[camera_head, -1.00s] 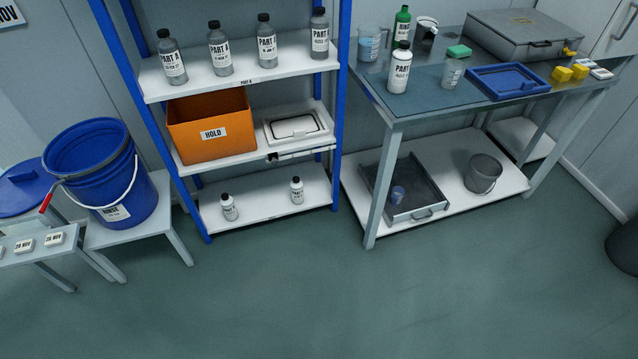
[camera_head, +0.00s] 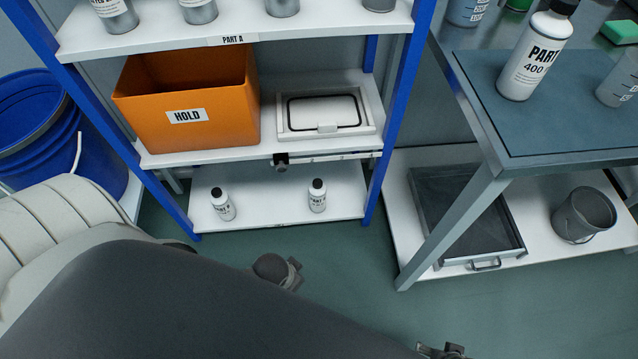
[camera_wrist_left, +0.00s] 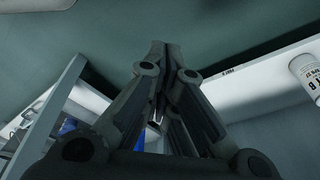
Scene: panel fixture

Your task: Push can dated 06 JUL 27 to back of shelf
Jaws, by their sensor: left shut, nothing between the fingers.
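Grey Part A bottles stand on the top shelf (camera_head: 335,28); their upper parts are cut off. Two small white black-capped bottles stand apart on the lowest shelf (camera_head: 270,200), the left one (camera_head: 223,204) and the right one (camera_head: 317,196). I cannot read the date on any of them. In the left wrist view, my left gripper (camera_wrist_left: 160,50) has its fingers together and empty, near a shelf edge. A white Part B bottle (camera_wrist_left: 307,78) is to its right, not touched. In the head view my own arm covers the lower left.
An orange HOLD box (camera_head: 187,105) and a white lidded case (camera_head: 325,114) fill the middle shelf. Blue rack posts (camera_head: 393,110) flank the shelves. A blue bucket (camera_head: 95,150) stands left. A bench (camera_head: 485,200) with a bottle (camera_head: 535,55) stands right.

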